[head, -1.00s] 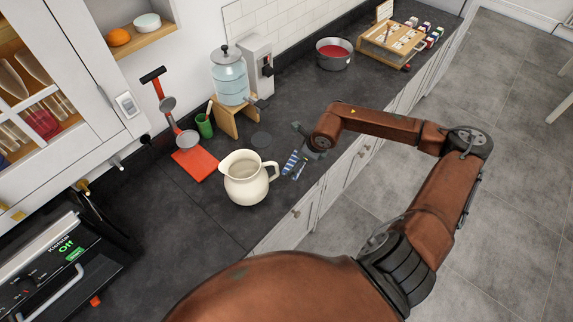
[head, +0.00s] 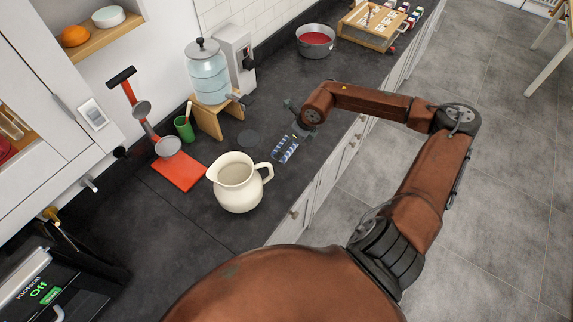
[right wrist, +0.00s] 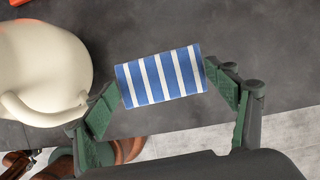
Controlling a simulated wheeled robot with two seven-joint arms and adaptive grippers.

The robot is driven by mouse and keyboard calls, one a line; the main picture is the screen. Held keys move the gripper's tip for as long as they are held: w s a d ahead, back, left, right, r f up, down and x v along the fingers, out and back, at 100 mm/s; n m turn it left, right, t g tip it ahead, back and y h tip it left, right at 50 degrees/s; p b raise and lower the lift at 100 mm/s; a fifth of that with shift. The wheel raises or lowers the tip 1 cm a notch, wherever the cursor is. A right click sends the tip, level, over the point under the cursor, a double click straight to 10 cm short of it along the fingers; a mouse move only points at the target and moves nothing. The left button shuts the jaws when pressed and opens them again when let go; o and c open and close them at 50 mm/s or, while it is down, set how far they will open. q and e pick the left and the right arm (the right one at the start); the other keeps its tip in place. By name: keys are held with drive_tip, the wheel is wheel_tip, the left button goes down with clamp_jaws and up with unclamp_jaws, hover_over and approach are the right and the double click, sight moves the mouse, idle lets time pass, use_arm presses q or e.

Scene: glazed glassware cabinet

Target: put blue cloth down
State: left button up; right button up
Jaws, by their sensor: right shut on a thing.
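The blue cloth (head: 286,148), striped blue and white, shows just right of the cream pitcher in the head view. In the right wrist view the cloth (right wrist: 161,76) spans the gap between the green finger pads. My right gripper (right wrist: 168,100) is shut on it, with a finger at each end. In the head view my right gripper (head: 296,128) is over the counter near its front edge, partly hidden by its own arm. Whether the cloth touches the counter is hard to tell. My left gripper is not in view.
The cream pitcher (head: 238,183) stands close to the left of the cloth. A pot (head: 316,41) stands behind. Dark counter between pot and gripper is clear.

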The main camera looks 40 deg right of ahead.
wheel_tip(320, 180, down, 10)
drive_tip(key=shift+s+d+r+p, duration=0.15)
drive_tip(key=shift+r+p, duration=0.1)
drive_tip(key=shift+p, duration=0.5)
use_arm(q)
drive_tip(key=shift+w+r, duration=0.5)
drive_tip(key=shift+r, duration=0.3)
use_arm(e)
drive_tip(key=o, duration=1)
drive_tip(key=shift+f, duration=0.15)
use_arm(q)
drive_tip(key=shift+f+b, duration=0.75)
use_arm(e)
drive_tip(key=shift+a+v, duration=0.15)
drive_tip(key=shift+v, duration=1.8)
drive_tip(key=shift+a+v, duration=0.15)
drive_tip(key=shift+v, duration=1.8)
